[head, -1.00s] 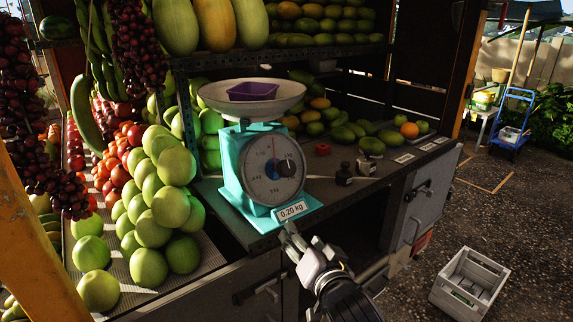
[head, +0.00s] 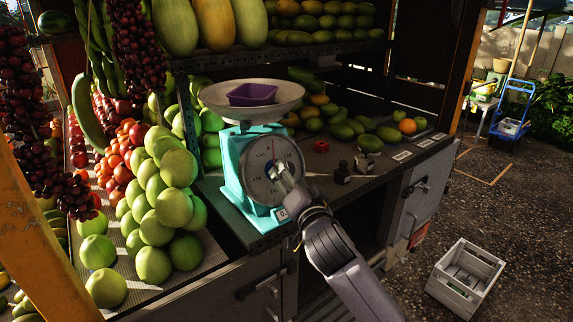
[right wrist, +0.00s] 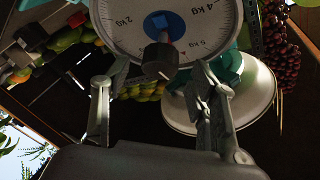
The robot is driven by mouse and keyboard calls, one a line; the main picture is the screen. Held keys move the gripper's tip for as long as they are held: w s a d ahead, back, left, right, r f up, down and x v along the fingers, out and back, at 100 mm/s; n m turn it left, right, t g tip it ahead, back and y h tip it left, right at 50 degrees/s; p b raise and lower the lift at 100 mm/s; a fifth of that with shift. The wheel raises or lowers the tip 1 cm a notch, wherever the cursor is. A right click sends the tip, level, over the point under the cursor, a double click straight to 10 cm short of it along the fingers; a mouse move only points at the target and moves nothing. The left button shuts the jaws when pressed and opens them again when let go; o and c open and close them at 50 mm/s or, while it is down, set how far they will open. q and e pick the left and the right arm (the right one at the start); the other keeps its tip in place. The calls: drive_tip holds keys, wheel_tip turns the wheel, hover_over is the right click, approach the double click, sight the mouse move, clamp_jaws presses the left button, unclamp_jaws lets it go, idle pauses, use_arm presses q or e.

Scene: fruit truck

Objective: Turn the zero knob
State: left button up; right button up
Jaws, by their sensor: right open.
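The teal scale (head: 232,170) stands on the stall counter with a round white dial (head: 258,163). Its metal pan (head: 251,108) holds a purple tray (head: 252,94). My right gripper (head: 283,178) is in front of the dial and covers the knob in the head view. In the right wrist view the picture is turned over, and the dark zero knob (right wrist: 160,61) stands out from the dial beside its blue centre (right wrist: 163,24). My right gripper (right wrist: 160,74) is open, one finger on each side of the knob, with gaps visible between. My left gripper is not in view.
Green apples (head: 165,205) are piled left of the scale. A pale crate (head: 466,278) sits on the ground at the right.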

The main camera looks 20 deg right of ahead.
drive_tip(key=w, duration=0.3)
drive_tip(key=shift+w+d+r+p, duration=0.1)
drive_tip(key=shift+w+p, duration=0.15)
drive_tip(key=shift+p, duration=0.1)
drive_tip(key=shift+w, duration=0.3)
drive_tip(key=c, duration=1.2)
drive_tip(key=shift+o, duration=0.2)
drive_tip(key=shift+n, duration=0.4)
